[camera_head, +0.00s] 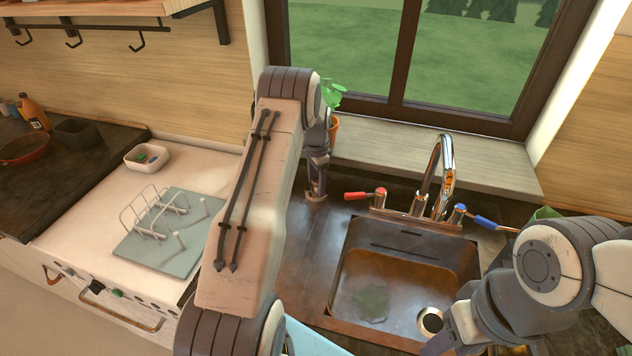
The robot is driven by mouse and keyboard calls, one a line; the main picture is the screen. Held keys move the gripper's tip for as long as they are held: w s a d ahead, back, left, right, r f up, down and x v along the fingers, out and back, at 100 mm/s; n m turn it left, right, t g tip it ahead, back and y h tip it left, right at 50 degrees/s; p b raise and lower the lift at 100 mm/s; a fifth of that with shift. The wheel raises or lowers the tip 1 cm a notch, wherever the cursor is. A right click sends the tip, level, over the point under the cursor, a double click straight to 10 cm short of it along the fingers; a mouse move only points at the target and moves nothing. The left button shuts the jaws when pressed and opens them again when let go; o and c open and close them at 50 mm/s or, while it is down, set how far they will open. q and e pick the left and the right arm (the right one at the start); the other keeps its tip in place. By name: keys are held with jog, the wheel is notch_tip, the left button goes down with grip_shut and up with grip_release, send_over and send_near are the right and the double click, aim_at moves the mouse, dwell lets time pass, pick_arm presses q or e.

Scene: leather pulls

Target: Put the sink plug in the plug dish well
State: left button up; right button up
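My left arm reaches across the middle of the head view, with its gripper (317,188) pointing down at the counter left of the sink. A small tan round piece (316,197) shows at its fingertips. I cannot tell whether this is the plug, the plug dish or both, and the fingers hide most of it. In the sink (352,285), a pale ring with a dark centre (431,321) sits at the lower right; it looks like the drain. My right gripper (438,346) is low at the sink's right front, partly cut off by the picture edge.
A tap (440,180) with a red lever (365,195) and a blue lever (485,222) stands behind the sink. A potted plant (333,128) is behind my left gripper. A grey rack board (180,250) and a white dish (147,158) are on the left.

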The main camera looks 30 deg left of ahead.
aim_at(316, 180)
pick_arm(q)
jog(key=shift+r, duration=0.15)
notch_tip(316, 180, up, 11)
jog(key=b, duration=0.3)
jog(key=s+d+r, duration=0.3)
jog(key=d, duration=0.5)
jog(key=s+d+r+m, duration=0.1)
jog(key=s+d+r, duration=0.15)
jog(key=d, duration=0.55)
jog(key=s+d+r, duration=0.2)
jog(key=s+d, duration=0.2)
jog(key=d, duration=0.4)
jog(key=s+d, duration=0.8)
jog(key=s, duration=0.4)
jog(key=s+f+h, duration=0.1)
jog(key=s+f, duration=0.1)
jog(key=s, duration=1.3)
jog(key=shift+d, duration=0.45)
